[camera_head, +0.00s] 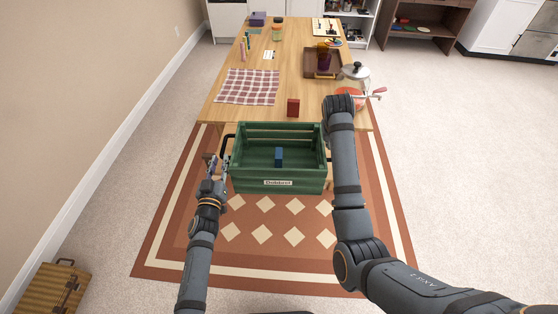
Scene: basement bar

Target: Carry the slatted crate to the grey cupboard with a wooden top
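The slatted crate (253,179) is green with a white label on its front. It is level in front of the wooden table's near end, above the patterned rug, with a small blue block (279,157) inside. My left gripper (222,167) is at the black handle (226,147) on the crate's left side and looks closed around it. I cannot clearly identify the grey cupboard with a wooden top.
The wooden table (285,65) bears a checked cloth (247,86), a red block (293,107), a brown tray (314,63) and a pot (353,98). A wooden case (48,289) stands at lower left by the wall. Carpet (450,150) is clear at right.

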